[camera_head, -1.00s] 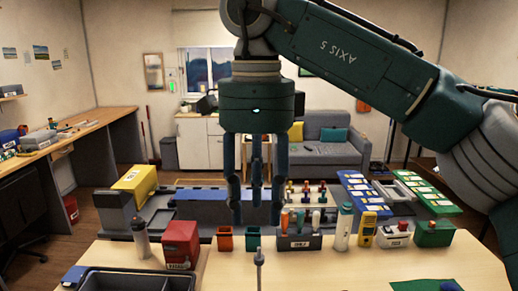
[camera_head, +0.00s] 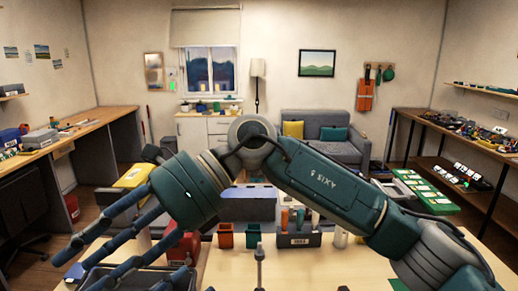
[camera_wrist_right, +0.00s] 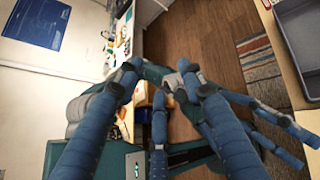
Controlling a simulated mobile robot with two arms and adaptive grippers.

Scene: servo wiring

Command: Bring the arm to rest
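In the head view my right arm comes in from the right and bends down to the left. My right gripper (camera_head: 85,268) points down and left, with its dark blue fingers spread and nothing between them. It hangs over the left part of the table, in front of the dark tray (camera_head: 190,279). In the right wrist view its fingers (camera_wrist_right: 160,80) are apart and empty. More blue finger segments (camera_wrist_right: 272,117) show beyond them there, apparently my left gripper, mostly hidden. My left arm is out of the head view.
On the light table (camera_head: 330,265) stand a red box (camera_head: 184,246), small orange (camera_head: 225,236) and teal bins (camera_head: 252,236), and a holder with tools (camera_head: 299,239). The table's front middle and right look mostly clear. The wrist view shows wooden floor and a striped rug (camera_wrist_right: 262,70).

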